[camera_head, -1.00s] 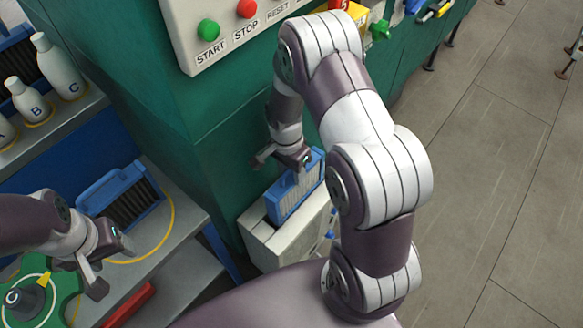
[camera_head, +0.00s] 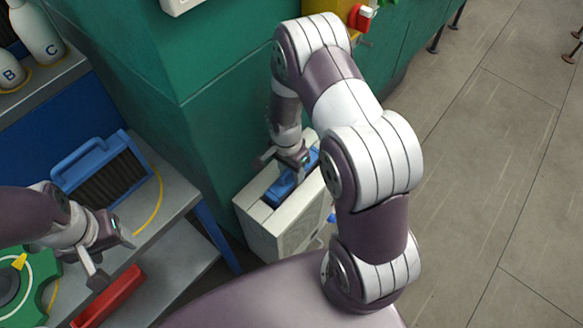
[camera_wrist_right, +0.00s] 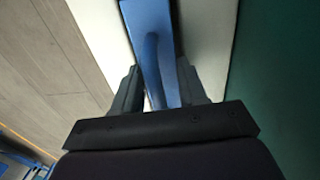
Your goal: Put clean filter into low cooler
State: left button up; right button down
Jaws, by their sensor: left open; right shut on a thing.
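The clean filter's blue top (camera_head: 281,189) shows in the slot of the low white cooler (camera_head: 291,229), beside the green machine. Most of the filter is hidden inside the cooler. My right gripper (camera_head: 287,172) is shut on the filter's blue handle, just above the slot. In the right wrist view, the blue handle (camera_wrist_right: 153,50) lies between the fingers, with pale cooler walls on both sides. My left gripper (camera_head: 111,257) is open and empty over the grey shelf at the left.
A blue-framed filter with dark pleats (camera_head: 108,180) stands on the grey shelf (camera_head: 174,190) inside a yellow ring. A red item (camera_head: 108,297) lies on the lower shelf. Lettered white bottles (camera_head: 40,34) stand at upper left. The floor at right is mostly clear.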

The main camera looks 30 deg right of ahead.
jog(key=shift+a+f, duration=0.15)
jog(key=shift+a, duration=0.1)
dwell(0.5)
jog(key=shift+a+f, duration=0.1)
dwell(0.4)
jog(key=c, duration=0.5)
grip_release()
jog(key=shift+c, duration=0.4)
jog(key=shift+o, duration=0.3)
notch_tip(320, 180, up, 13)
jog(key=w+p, duration=0.1)
jog(key=p, duration=0.2)
jog(key=shift+w+a, duration=0.15)
jog(key=shift+a, duration=0.05)
jog(key=s+a+r+n+t, duration=0.2)
jog(key=s+a+r+n, duration=0.2)
jog(key=s+r+n, duration=0.8)
notch_tip(320, 180, up, 12)
jog(key=w+n+p, duration=0.1)
jog(key=p, duration=1.4)
jog(key=shift+w+d+n+p, duration=0.25)
jog(key=shift+w+n+p, duration=0.05)
jog(key=shift+w+n, duration=0.1)
